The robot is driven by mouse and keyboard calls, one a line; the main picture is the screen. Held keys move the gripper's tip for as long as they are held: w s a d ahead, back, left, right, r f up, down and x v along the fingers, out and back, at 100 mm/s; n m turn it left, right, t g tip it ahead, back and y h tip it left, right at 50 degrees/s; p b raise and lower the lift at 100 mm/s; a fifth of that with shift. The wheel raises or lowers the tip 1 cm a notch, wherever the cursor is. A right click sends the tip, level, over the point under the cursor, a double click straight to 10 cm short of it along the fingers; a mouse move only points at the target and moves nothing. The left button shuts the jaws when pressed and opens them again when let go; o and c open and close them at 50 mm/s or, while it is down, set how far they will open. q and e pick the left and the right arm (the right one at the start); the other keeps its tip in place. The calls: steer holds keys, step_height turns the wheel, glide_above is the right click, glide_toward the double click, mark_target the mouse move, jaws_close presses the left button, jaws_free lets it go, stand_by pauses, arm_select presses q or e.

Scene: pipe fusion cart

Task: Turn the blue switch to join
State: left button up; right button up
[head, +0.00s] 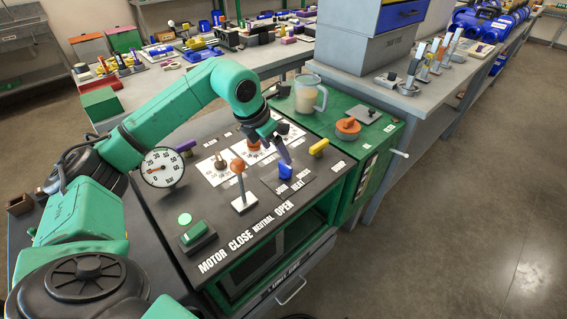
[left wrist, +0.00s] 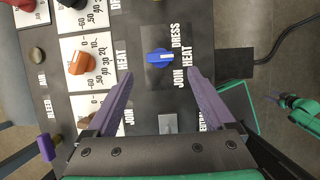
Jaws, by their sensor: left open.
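The blue switch (head: 286,171) is a small knob on the dark sloped panel, with the labels JOIN, HEAT and DRESS on its front side. In the left wrist view the blue switch (left wrist: 160,57) has a white mark pointing roughly toward HEAT. My left gripper (head: 283,150) hangs just over and behind the switch. Its two purple fingers (left wrist: 147,74) are open and empty, with the knob ahead of the tips and between their lines. I see no contact with the knob. My right gripper is not seen.
An orange-topped lever (head: 239,180) stands left of the switch, a yellow handle (head: 319,147) to its right. An orange knob (left wrist: 77,62) sits near it. A pressure gauge (head: 162,167), a green button (head: 193,234) and a clear jug (head: 308,95) are also around.

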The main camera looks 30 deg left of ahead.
mark_target(284, 165)
arm_select(q)
steer(key=x, duration=0.7)
steer(key=shift+d, duration=0.1)
steer(key=shift+w+f, duration=0.2)
steer(key=shift+f, duration=0.15)
steer(key=shift+c, duration=0.9)
steer(key=c, duration=1.2)
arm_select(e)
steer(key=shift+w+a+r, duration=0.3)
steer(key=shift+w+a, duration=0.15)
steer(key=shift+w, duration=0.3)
